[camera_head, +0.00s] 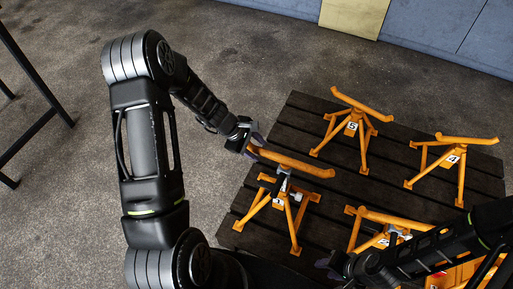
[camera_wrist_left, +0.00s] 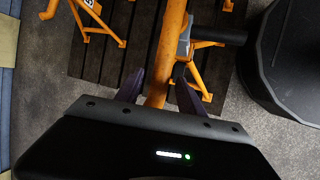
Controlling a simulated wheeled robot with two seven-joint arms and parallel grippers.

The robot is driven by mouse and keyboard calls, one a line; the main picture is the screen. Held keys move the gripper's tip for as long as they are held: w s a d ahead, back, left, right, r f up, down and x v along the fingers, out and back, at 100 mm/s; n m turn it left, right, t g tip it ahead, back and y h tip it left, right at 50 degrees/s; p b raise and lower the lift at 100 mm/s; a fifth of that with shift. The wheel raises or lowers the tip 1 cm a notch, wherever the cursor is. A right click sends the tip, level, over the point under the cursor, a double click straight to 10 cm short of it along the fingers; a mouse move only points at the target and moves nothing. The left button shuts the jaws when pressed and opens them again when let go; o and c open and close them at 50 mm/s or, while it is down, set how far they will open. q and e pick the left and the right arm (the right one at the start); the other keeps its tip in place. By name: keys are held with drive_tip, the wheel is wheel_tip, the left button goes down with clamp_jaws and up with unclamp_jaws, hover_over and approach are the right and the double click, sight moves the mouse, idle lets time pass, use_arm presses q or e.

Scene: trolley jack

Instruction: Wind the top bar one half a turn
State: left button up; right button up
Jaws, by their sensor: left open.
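An orange jack stand (camera_head: 287,215) at the near left of the slatted platform carries an orange top bar (camera_head: 297,164), which lies slanted across its post. The number on its label is too small to read. My left gripper (camera_head: 248,146) is at the bar's left end. In the left wrist view the bar (camera_wrist_left: 168,48) runs between the two fingers of my left gripper (camera_wrist_left: 159,92), which stand open on either side of it with gaps. My right gripper (camera_head: 334,264) is low in the head view, beside the near right stand; its fingers are too dark to judge.
Stands marked 5 (camera_head: 350,128) and 4 (camera_head: 450,160) stand at the back of the dark slatted platform (camera_head: 297,118). Another orange stand (camera_head: 385,222) is close to my right arm. A black frame (camera_head: 35,75) is at far left.

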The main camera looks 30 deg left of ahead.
use_arm(q)
drive_tip(key=shift+c, duration=0.4)
clamp_jaws()
idle(0.9)
